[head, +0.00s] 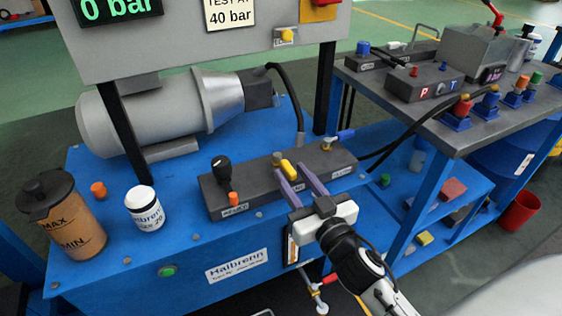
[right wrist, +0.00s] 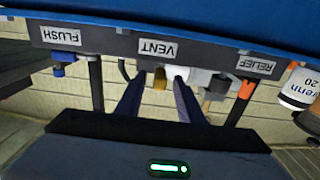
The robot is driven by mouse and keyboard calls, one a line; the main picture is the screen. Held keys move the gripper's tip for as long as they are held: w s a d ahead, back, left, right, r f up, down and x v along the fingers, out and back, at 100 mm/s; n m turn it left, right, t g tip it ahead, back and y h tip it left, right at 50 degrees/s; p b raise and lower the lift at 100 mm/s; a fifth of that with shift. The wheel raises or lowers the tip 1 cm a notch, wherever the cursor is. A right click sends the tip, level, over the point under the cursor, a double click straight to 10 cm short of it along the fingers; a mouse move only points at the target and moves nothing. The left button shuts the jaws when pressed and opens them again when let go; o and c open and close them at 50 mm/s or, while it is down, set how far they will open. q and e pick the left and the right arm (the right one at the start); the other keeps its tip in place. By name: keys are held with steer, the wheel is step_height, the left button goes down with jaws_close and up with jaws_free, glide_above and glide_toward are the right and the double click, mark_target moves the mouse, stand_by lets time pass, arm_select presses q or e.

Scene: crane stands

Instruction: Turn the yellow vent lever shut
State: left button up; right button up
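The yellow vent lever (head: 289,168) sits on top of the dark valve block (head: 258,196), in the middle. It also shows in the right wrist view (right wrist: 160,79) by the upside-down VENT label (right wrist: 158,48). My right gripper (head: 290,169) comes in from the front right. Its two purple fingers are open, one on each side of the lever, with the tips close to it. The right wrist view shows gaps on both sides of the lever; I cannot tell whether a finger touches it. My left gripper is not in view.
A black knob (head: 221,169) and orange cap stand left on the block; a blue flush lever (head: 339,136) stands right. A white Halbrenn jar (head: 145,208) and an amber reservoir (head: 63,215) stand at left. The gauge panel (head: 200,35) overhangs behind. A side bench (head: 450,110) is at right.

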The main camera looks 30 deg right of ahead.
mark_target(281, 160)
steer(key=w, duration=0.6)
steer(key=shift+w+d, duration=0.15)
steer(key=shift+w, duration=0.2)
jaws_close()
